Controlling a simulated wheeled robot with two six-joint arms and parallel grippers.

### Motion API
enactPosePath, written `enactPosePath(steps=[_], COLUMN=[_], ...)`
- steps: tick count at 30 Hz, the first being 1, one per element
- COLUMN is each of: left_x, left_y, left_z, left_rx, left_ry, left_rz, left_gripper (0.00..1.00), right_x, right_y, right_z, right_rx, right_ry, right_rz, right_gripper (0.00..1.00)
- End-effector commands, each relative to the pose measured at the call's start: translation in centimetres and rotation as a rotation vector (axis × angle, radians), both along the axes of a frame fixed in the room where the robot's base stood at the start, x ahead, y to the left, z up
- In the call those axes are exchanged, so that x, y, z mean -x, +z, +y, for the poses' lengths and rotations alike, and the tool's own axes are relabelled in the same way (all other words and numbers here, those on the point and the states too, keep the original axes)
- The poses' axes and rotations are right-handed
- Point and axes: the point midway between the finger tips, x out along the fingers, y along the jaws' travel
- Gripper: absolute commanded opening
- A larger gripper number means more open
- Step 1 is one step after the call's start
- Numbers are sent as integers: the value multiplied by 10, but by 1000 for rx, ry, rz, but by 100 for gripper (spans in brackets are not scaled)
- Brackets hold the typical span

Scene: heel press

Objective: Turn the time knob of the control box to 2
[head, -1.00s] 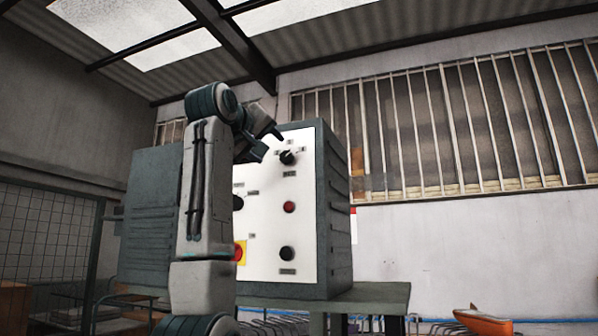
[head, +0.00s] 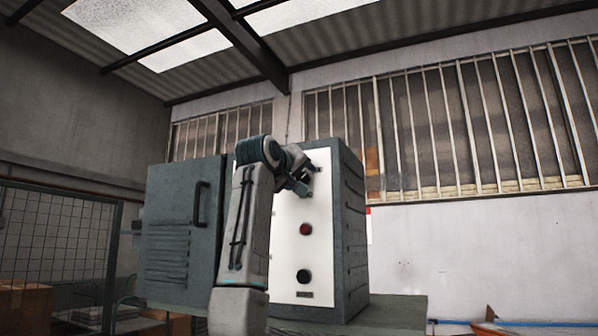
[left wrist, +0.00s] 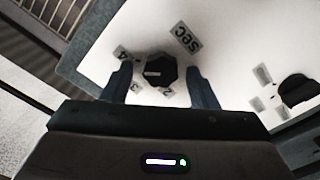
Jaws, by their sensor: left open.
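The control box (head: 353,235) has a white front panel (head: 322,240) with dark controls. In the left wrist view the time knob (left wrist: 160,66) is black and many-sided, with a small light mark on its face. Around it are a "sec" label (left wrist: 186,37) and number labels, including 4 (left wrist: 124,53), 3 (left wrist: 137,86) and 2 (left wrist: 166,92). My left gripper (head: 305,184) is at the upper panel, hiding the knob in the head view. In the left wrist view the open left gripper (left wrist: 160,72) has a finger on each side of the knob; contact is unclear. My right gripper is not in view.
Another black knob (left wrist: 297,91) with labels lies to the right in the left wrist view. A grey door with a handle (head: 202,205) stands left of the panel.

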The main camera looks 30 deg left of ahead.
Motion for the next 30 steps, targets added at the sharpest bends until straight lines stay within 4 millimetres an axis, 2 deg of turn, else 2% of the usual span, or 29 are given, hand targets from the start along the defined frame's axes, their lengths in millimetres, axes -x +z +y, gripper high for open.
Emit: enactPosePath(steps=[6, 13, 23, 30], left_x=[-1, -1, 0, 0], left_y=[-1, -1, -2, -3], left_z=[0, 0, 0, 0], left_rx=[0, 0, 38, 176], left_ry=[-1, -1, 0, 0], left_rz=[1, 1, -1, -9], left_gripper=[53, 9, 9, 9], right_x=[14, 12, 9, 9], right_y=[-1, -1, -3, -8], right_z=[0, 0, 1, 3], right_rx=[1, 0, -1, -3], right_ry=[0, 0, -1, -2], right_rz=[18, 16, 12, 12], right_gripper=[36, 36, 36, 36])
